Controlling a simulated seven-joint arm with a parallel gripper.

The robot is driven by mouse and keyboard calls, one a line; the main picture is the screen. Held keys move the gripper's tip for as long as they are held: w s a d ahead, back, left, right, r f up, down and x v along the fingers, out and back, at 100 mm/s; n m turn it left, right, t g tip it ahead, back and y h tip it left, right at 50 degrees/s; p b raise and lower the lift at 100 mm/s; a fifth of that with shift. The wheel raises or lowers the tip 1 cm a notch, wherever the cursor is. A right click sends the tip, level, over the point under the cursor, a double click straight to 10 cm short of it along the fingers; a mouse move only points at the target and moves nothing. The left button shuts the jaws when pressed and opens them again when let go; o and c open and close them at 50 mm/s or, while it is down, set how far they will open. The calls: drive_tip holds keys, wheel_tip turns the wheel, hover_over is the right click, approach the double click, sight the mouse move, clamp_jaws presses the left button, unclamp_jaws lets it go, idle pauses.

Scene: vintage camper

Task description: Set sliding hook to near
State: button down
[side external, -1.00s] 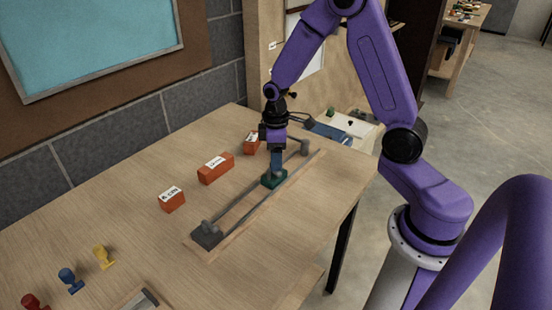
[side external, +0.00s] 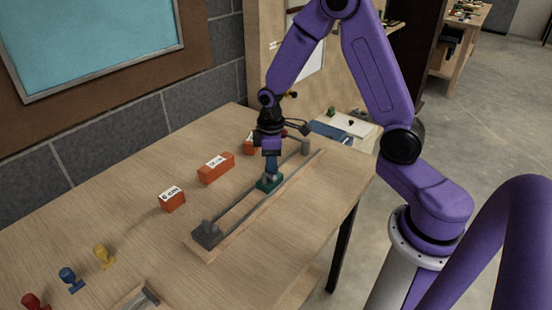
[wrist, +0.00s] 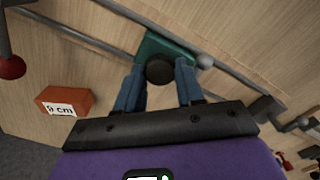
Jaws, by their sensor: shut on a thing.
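The sliding hook is a dark green block (side external: 268,184) on two thin grey rails (side external: 240,205), roughly midway along them. It also shows in the wrist view (wrist: 160,45), with a dark round knob (wrist: 160,70) on its side toward me. My gripper (side external: 270,173) points down over the block. In the wrist view its blue fingers (wrist: 158,82) stand on both sides of the knob and are shut on it. A dark grey end block (side external: 207,235) holds the rails at the lower left; a grey post (side external: 305,146) stands at their far end.
Orange labelled blocks stand left of the rails: one toward the front (side external: 172,200), a longer one (side external: 216,168), and one (side external: 249,146) partly behind my gripper. Blue (side external: 70,280), yellow (side external: 104,256) and red (side external: 32,302) pegs stand at front left. The table right of the rails is clear.

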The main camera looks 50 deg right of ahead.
drive_tip(key=a, duration=1.5)
drive_tip(key=shift+a, duration=0.2)
drive_tip(key=c, duration=0.7)
unclamp_jaws()
drive_tip(key=shift+a, duration=0.15)
drive_tip(key=shift+d, duration=0.2)
drive_tip(key=shift+r, duration=0.1)
drive_tip(key=shift+r, duration=0.25)
wheel_tip(320, 180, up, 17)
drive_tip(key=shift+s+f, duration=0.1)
drive_tip(key=shift+f, duration=0.05)
